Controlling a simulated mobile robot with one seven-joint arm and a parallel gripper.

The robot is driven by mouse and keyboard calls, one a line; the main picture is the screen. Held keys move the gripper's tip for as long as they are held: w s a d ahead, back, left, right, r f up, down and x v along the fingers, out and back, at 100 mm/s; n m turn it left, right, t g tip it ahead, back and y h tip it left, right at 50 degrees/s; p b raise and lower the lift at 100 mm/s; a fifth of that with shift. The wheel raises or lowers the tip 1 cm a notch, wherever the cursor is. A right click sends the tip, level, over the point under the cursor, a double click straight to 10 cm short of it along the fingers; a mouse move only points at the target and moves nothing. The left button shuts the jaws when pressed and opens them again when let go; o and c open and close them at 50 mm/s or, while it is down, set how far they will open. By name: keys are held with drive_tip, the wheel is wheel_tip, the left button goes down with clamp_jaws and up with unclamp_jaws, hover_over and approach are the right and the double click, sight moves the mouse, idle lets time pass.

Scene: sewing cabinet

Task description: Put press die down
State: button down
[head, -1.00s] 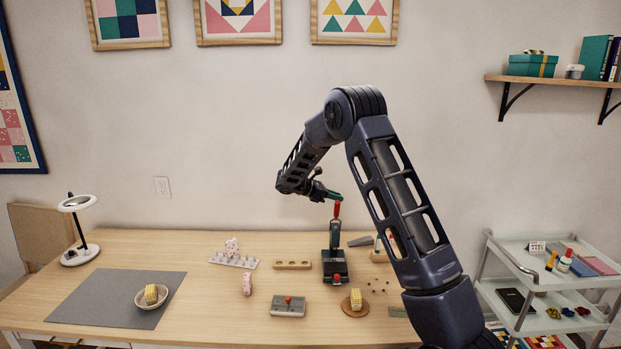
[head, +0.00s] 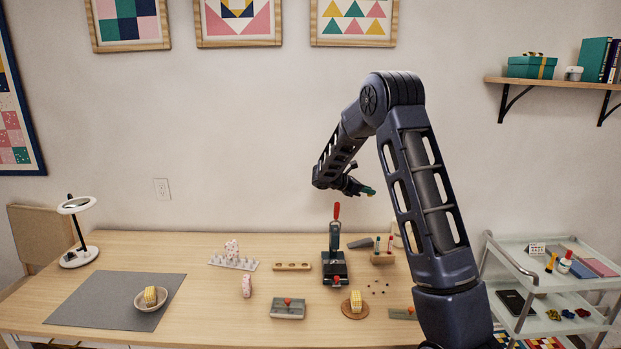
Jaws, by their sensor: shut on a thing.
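My gripper (head: 366,190) hangs in the air above the back of the table, up and to the right of the hand press. It is shut on the press die, which is too small at this distance to make out clearly; a small green part shows at the fingertips. The hand press (head: 335,268) stands on the table with a dark base and an upright red-tipped handle. The gripper is apart from the press and the table.
A wooden holder with small upright tools (head: 383,258) stands right of the press, partly near my arm. A wooden strip with holes (head: 291,266) lies left of it.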

drive_tip(key=d+f+n+t+y, duration=0.5)
drive_tip(key=f+n+t+y, duration=0.3)
drive_tip(key=f+n, duration=0.3)
drive_tip(key=shift+d+f+t+y, duration=0.15)
drive_tip(key=shift+f+t+y, duration=0.2)
drive_tip(key=shift+f, duration=0.2)
